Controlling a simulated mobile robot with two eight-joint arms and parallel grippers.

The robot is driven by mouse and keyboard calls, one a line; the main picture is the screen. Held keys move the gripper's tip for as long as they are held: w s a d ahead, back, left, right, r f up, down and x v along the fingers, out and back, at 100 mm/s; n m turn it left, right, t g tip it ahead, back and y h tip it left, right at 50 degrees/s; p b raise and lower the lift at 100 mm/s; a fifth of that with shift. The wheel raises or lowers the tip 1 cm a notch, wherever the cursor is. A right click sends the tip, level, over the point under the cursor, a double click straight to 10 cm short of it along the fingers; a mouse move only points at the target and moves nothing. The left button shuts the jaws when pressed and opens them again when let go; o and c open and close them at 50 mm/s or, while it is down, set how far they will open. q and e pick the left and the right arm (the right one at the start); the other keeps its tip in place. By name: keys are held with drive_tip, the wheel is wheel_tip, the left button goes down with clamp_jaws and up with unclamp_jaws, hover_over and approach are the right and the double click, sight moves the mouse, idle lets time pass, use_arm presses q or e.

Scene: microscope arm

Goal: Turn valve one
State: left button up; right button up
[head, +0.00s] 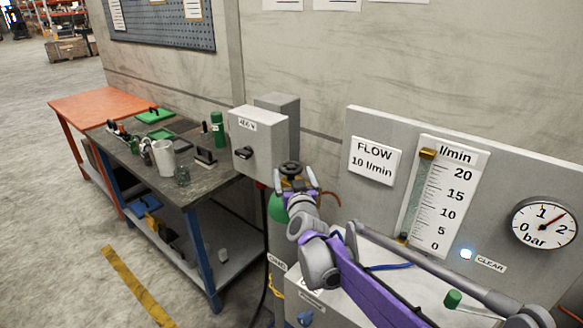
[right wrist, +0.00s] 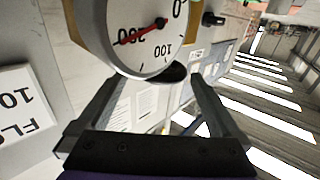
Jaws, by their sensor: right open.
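A dark round valve top (head: 291,168) sits above a green cylinder (head: 276,207) in the head view, beside the grey switch box. I cannot read a label that names it valve one. My right gripper (head: 296,180) is open at this valve top, with one finger on each side of it in the picture. I cannot tell if it touches. In the right wrist view, the open black fingers (right wrist: 153,100) flank the lower edge of a round gauge (right wrist: 140,35) with a red needle. My left gripper is not in view.
A panel (head: 370,118) at the right carries a flow scale (head: 445,195) and a bar gauge (head: 544,222). A green knob (head: 453,299) and a blue knob (head: 305,318) are near the front. A workbench (head: 135,150) with several tools stands left of the switch box (head: 262,135).

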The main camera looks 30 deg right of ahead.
sight(291, 166)
drive_tip(key=shift+x, duration=1.8)
drive_tip(key=shift+a, duration=0.1)
